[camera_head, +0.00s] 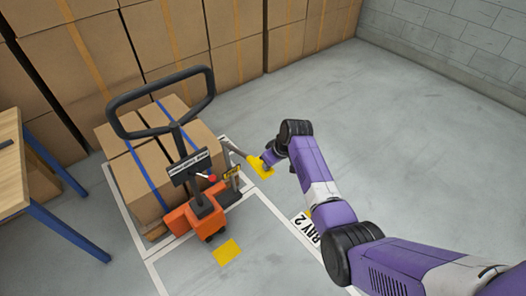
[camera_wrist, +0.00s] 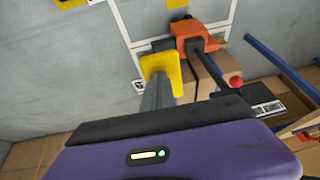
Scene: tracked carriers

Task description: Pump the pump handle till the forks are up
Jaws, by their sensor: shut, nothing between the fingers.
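An orange pallet jack (camera_head: 184,219) with a dark looped steering handle stands at the pallet. Its pump handle (camera_head: 262,168) is a grey bar with a yellow end piece, at the jack's right side. The yellow piece also shows in the wrist view (camera_wrist: 161,64). My gripper (camera_head: 267,159) is shut and empty, right at the yellow piece; I cannot tell whether it presses on it. In the wrist view my purple gripper body fills the bottom. The forks are hidden under the load, so their height does not show.
Strapped cardboard boxes (camera_head: 148,180) sit on the pallet inside white floor lines. A wooden-topped table with blue legs (camera_head: 62,232) stands at left. Large cartons (camera_head: 80,60) line the back. The floor to the right (camera_head: 400,130) is clear.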

